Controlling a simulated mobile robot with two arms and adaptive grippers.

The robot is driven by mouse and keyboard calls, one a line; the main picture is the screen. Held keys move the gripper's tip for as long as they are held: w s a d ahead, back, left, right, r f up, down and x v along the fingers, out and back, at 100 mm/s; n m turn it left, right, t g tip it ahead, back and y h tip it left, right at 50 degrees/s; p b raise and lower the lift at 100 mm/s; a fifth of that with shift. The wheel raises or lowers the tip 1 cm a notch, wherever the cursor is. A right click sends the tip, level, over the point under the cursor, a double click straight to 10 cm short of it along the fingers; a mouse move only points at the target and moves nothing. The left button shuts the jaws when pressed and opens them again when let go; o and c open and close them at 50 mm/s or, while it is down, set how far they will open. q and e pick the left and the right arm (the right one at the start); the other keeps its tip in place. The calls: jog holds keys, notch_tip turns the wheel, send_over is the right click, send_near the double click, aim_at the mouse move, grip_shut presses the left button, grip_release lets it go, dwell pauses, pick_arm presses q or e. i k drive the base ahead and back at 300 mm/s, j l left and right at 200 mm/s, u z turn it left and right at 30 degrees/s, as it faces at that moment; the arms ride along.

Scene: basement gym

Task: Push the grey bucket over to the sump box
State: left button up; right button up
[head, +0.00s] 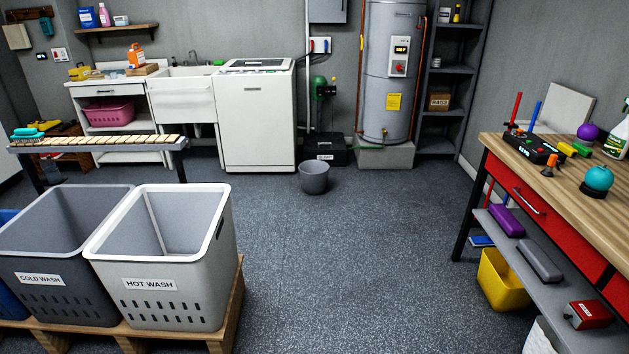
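The grey bucket (314,180) stands upright on the dark floor in the middle distance, with its open top facing up. The sump box (326,147) is a low black box with a small white label, on the floor against the back wall just behind the bucket. A narrow strip of floor seems to lie between the two; I cannot tell the exact distance. Neither of my grippers shows in the head view.
The floor (330,270) in front of the bucket is clear. Laundry bins stand on a wooden pallet (238,300) at left, a workbench (545,165) at right. A white washer (257,120) and a water heater on a concrete block (385,156) flank the sump box.

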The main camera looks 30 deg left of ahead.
aim_at(314, 178)
jog(key=i+j+u, duration=0.15)
jog(key=i+u, duration=0.25)
jog(key=i, duration=0.45)
jog(key=i+l+u, duration=0.15)
jog(key=i+u, duration=0.25)
jog(key=i, duration=0.45)
jog(key=i+l+u, duration=0.1)
jog(key=i+u, duration=0.15)
jog(key=i, duration=1.8)
